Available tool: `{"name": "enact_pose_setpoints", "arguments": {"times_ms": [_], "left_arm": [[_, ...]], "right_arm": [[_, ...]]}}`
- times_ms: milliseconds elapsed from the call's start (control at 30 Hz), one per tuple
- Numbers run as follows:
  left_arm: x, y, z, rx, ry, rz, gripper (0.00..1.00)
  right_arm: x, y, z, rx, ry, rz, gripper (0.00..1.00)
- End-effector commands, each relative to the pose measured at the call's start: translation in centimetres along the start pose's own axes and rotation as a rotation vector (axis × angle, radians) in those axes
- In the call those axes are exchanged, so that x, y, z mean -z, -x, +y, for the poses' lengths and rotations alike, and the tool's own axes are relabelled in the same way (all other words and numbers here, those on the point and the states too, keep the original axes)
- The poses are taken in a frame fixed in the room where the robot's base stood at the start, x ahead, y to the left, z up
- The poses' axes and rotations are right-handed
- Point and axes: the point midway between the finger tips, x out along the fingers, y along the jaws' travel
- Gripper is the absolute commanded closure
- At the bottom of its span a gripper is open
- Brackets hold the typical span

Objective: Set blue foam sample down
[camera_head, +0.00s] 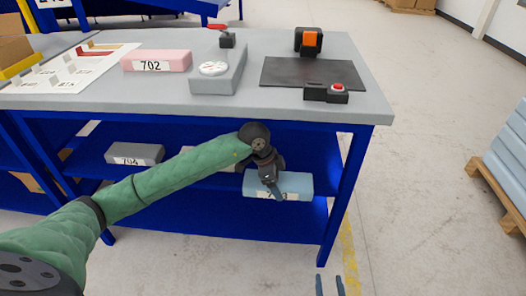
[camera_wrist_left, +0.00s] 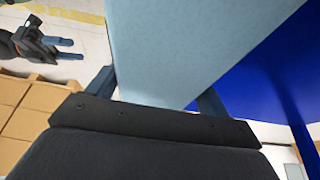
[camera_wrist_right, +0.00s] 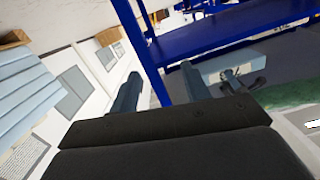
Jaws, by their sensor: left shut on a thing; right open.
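The blue foam sample (camera_head: 297,184) is a light blue block with a partly covered number label, at the right end of the blue middle shelf in the head view. My left gripper (camera_head: 274,194) is shut on it from the front. In the left wrist view the foam (camera_wrist_left: 190,45) fills the space between the fingers (camera_wrist_left: 155,92). Whether its underside touches the shelf cannot be told. My right gripper (camera_head: 329,285) is open and empty, low in front of the bench. It also shows in the right wrist view (camera_wrist_right: 160,85).
The grey bench top (camera_head: 380,105) holds a pink block 702 (camera_head: 157,61), a gauge device (camera_head: 217,75), a dark plate (camera_head: 310,72) and a red-button box (camera_head: 327,92). A grey block 704 (camera_head: 135,154) lies left on the shelf. A pallet stack (camera_head: 505,150) stands right.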

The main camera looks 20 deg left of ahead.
Motion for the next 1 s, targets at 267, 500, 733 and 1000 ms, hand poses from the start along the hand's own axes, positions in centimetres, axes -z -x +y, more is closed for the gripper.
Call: {"name": "enact_pose_setpoints", "arguments": {"times_ms": [267,500,733,1000], "left_arm": [[0.1,0.0,-6.3,0.002,0.002,0.001,0.42],[0.1,0.0,-11.3,0.002,0.001,0.001,0.42],[0.0,0.0,-13.7,0.001,0.0,0.001,0.42],[-0.7,-1.6,-13.8,-0.001,0.0,-0.001,0.42]], "right_arm": [[5.0,-0.6,-0.3,0.008,0.015,0.153,0.53],[9.8,-0.6,-0.6,0.016,0.031,0.303,0.53],[12.5,-0.2,-0.8,0.021,0.038,0.386,0.53],[15.3,0.2,-1.1,0.027,0.047,0.48,0.53]]}}
